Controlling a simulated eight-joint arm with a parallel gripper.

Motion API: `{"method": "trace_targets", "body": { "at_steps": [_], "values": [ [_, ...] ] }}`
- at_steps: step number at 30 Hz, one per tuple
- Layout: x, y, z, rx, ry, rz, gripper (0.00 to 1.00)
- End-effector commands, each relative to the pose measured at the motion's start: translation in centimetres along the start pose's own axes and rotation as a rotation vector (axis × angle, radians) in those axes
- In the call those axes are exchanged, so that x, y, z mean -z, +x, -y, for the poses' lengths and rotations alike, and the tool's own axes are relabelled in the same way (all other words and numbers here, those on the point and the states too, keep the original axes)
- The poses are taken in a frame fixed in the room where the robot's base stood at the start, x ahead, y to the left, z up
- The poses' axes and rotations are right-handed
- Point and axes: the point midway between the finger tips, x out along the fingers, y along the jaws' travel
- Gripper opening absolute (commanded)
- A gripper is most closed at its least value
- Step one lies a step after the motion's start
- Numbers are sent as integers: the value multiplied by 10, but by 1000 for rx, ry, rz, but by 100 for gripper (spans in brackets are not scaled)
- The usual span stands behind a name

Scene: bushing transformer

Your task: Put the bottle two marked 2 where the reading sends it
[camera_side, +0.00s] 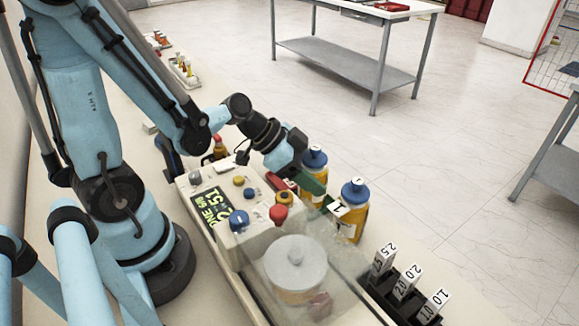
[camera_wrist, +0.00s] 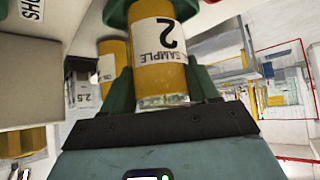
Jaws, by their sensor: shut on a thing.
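In the wrist view, an amber bottle (camera_wrist: 160,55) with a white label reading SAMPLE 2 is between the dark green fingers of my gripper (camera_wrist: 160,80). The gripper is shut on it. The label appears upside down in this view. In the side view, my gripper (camera_side: 312,187) is beside the tester's far side. A blue-capped amber bottle (camera_side: 313,165) shows just behind the fingers; its label is hidden, so I cannot tell whether it is the held one. The tester's display (camera_side: 213,215) is lit; I can make out "51" but not the whole text.
A blue-capped bottle marked 1 (camera_side: 354,212) stands right of my gripper. A black rack (camera_side: 400,290) with tags 2.5, 2.0 and 1.0 is at the lower right. The tester (camera_side: 248,240) has coloured knobs and a clear chamber with a round-lidded pot (camera_side: 295,265).

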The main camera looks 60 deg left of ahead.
Motion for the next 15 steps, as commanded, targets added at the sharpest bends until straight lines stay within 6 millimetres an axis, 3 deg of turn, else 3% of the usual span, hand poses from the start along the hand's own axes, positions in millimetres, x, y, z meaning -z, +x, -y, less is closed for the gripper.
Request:
{"method": "trace_targets", "body": {
  "at_steps": [12,13,15],
  "values": [
    [-2,2,0,0,0,-1,0],
    [-2,2,0,0,0,0,64],
    [-2,2,0,0,0,0,75]
  ]
}}
